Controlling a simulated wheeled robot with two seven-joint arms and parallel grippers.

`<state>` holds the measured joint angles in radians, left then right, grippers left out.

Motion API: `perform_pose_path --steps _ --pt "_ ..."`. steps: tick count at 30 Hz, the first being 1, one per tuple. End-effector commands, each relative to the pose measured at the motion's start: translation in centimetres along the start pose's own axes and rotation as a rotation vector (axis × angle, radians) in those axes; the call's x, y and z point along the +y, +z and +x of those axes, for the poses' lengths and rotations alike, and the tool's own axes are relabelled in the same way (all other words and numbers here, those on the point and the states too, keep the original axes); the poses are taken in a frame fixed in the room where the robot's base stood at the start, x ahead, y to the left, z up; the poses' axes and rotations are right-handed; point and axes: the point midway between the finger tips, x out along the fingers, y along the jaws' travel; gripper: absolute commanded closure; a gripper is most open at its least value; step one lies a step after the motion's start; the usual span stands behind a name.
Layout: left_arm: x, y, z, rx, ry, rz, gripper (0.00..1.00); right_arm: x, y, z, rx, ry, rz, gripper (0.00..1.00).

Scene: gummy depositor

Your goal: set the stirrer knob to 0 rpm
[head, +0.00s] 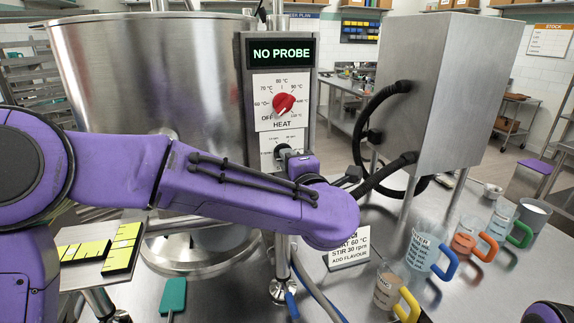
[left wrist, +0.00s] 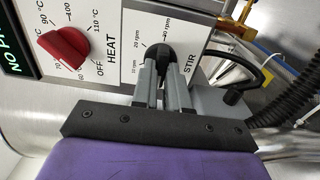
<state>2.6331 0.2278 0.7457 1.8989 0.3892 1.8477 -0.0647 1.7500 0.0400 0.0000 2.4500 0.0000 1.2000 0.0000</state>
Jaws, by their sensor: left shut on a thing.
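The black stirrer knob (left wrist: 158,54) sits on the STIR dial (left wrist: 178,38) of the control panel; labels for 10, 20 and 40 rpm show around it. My left gripper (left wrist: 162,76) is shut on the knob, with a grey finger on each side of it. The knob's pointer and the 0 mark cannot be made out. My right gripper is not in view.
The red HEAT knob (head: 283,104) is just above, under a display (head: 282,51) reading NO PROBE. A steel kettle (head: 150,75) stands left and a steel box (head: 430,90) right. Black hoses (head: 365,125) run beside the panel. Labelled jugs (head: 425,250) stand at the right.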

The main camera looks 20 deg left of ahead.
Motion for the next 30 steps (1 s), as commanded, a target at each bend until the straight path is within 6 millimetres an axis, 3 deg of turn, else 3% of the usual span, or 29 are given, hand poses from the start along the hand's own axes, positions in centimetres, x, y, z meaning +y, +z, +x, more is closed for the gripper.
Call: perform_pose_path --steps 8,9,11,22,30 --pt "0.6 0.1 0.1 -0.004 0.011 -0.009 1.00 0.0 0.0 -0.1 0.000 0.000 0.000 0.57" --pt "0.6 0.1 0.1 -0.004 0.011 -0.010 0.80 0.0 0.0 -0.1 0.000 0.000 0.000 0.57" --pt "0.6 0.1 0.1 -0.003 0.011 -0.009 0.61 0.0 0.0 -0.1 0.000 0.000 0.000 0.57" --pt "0.1 0.1 -0.8 -0.003 0.006 -0.005 0.61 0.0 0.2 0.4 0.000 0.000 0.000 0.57" --pt "-0.1 0.2 -6.9 -0.005 0.009 -0.005 0.61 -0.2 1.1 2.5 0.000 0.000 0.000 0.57"
